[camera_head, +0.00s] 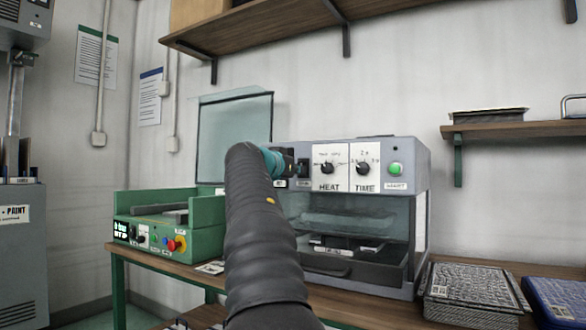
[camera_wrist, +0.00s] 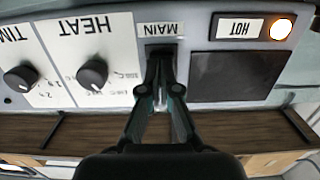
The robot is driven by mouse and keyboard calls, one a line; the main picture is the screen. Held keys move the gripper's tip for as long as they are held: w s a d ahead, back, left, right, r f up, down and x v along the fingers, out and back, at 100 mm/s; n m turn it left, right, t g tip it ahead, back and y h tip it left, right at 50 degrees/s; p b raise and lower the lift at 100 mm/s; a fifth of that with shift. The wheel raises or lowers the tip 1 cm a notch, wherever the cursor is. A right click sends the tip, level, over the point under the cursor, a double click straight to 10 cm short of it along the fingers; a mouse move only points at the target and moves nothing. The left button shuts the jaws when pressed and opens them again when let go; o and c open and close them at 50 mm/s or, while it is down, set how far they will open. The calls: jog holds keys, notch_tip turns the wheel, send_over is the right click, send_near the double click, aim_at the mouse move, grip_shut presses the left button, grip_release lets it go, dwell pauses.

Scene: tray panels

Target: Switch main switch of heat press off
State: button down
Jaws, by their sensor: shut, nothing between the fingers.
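The heat press (camera_head: 416,160) is a grey box with a front panel and a glass-fronted chamber. Its dark main switch (camera_head: 303,168) sits just left of the HEAT dial. In the wrist view the panel appears upside down, and the MAIN label (camera_wrist: 160,29) lies by the switch. My gripper (camera_wrist: 160,62) is shut and empty, with its fingertips right in front of the switch, covering most of it. I cannot tell whether they touch it or which way it is tipped. The HOT lamp (camera_wrist: 282,29) glows. In the head view my arm hides the panel's left part.
The HEAT dial (camera_head: 328,168), TIME dial (camera_head: 363,168) and green START button (camera_head: 396,169) are to the right of the switch. A green machine (camera_head: 170,225) stands left on the wooden bench. Patterned trays (camera_head: 470,290) lie at right. A shelf (camera_head: 260,40) hangs above.

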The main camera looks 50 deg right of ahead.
jog(key=shift+d+f, duration=0.15)
jog(key=shift+f, duration=0.25)
dwell(0.5)
jog(key=shift+s+a+f+b, duration=0.15)
jog(key=shift+a+f+b, duration=0.15)
jog(key=shift+b, duration=0.4)
jog(key=r+b+v, duration=0.1)
jog(key=r+v, duration=0.1)
jog(key=v, duration=1.1)
jog(key=shift+a+r, duration=0.15)
jog(key=shift+a, duration=0.15)
jog(key=shift+n, duration=0.3)
